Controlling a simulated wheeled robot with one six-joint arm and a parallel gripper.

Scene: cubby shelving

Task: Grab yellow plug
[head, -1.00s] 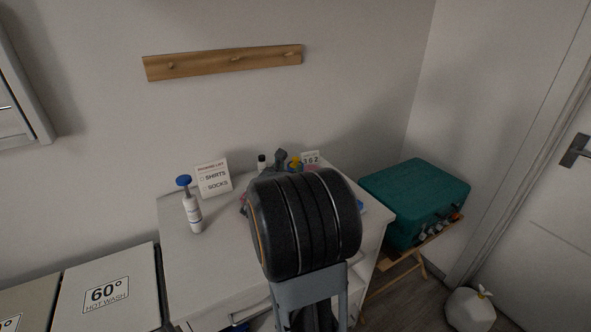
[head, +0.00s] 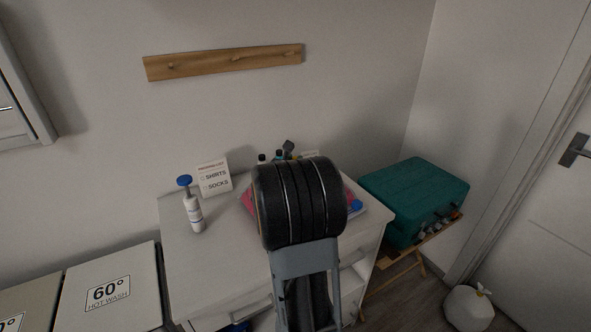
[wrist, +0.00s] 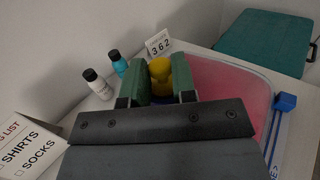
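The yellow plug (wrist: 160,69) shows in the wrist view as a rounded yellow object at the far end of the white cabinet top. It sits in the gap between the green fingers of my gripper (wrist: 160,88), or just beyond them. The fingers stand apart, and I cannot tell whether they touch it. Its lower part is hidden by the gripper. In the head view my arm hides the plug.
A white bottle (wrist: 97,86), a teal bottle (wrist: 118,64) and a number card (wrist: 158,44) stand nearby. A pump bottle (head: 192,208) and list sign (head: 214,178) are left; a teal case (head: 413,195) is right.

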